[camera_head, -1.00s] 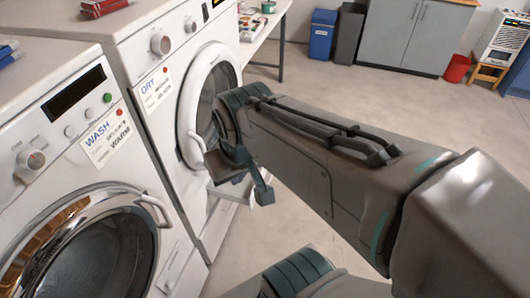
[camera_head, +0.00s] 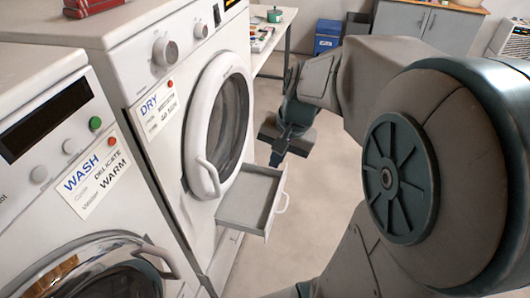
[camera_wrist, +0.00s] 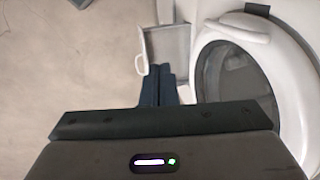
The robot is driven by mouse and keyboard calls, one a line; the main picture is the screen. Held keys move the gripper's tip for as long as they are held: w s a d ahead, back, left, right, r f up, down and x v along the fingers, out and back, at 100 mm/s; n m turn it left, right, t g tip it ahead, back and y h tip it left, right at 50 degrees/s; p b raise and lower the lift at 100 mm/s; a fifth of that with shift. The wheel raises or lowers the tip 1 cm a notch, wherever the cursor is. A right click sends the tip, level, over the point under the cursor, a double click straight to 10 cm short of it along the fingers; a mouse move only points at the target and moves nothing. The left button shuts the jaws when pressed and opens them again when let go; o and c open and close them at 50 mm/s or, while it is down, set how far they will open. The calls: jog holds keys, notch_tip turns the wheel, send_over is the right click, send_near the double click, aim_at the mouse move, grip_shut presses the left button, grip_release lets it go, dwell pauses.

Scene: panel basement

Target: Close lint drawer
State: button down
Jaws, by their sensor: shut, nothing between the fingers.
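The lint drawer (camera_head: 243,201) is a shallow, light grey tray pulled out from the front of the dryer (camera_head: 183,118), below its round door. It has a small handle (camera_head: 283,203) on its outer face. The drawer also shows in the wrist view (camera_wrist: 170,45), with its handle at its left. My gripper (camera_head: 277,160) is shut and empty. In the head view it is above and beyond the drawer, to the right of the dryer door. In the wrist view its closed fingers (camera_wrist: 158,72) overlap the drawer's lower edge. I cannot tell whether they touch it.
The dryer's round door (camera_head: 218,120) is shut and its handle juts out above the drawer. A washer (camera_head: 70,170) stands at the left. A table (camera_head: 268,52) with small items is behind the dryer. The floor (camera_head: 318,175) right of the drawer is clear.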

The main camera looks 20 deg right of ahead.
jog(key=w+d+f+m+t+y+b, duration=0.1)
jog(key=w+d+f+m+y+b, duration=0.1)
jog(key=w+d+f+m+b, duration=0.8)
jog(key=d+f+m+t+y+b, duration=0.15)
jog(key=d+f, duration=0.35)
jog(key=f, duration=1.1)
jog(key=w+d+f+m+t+y+b, duration=0.15)
jog(key=w+d+f+m+b, duration=0.45)
jog(key=f, duration=0.7)
jog(key=shift+m+g, duration=0.25)
jog(key=shift+g, duration=0.05)
jog(key=x, duration=0.6)
jog(key=r+x, duration=0.1)
jog(key=x, duration=0.3)
jog(key=shift+w+a+f, duration=0.1)
jog(key=shift+w+a, duration=0.2)
jog(key=shift+a, duration=0.1)
jog(key=shift+w+a, duration=0.35)
jog(key=shift+a, duration=0.15)
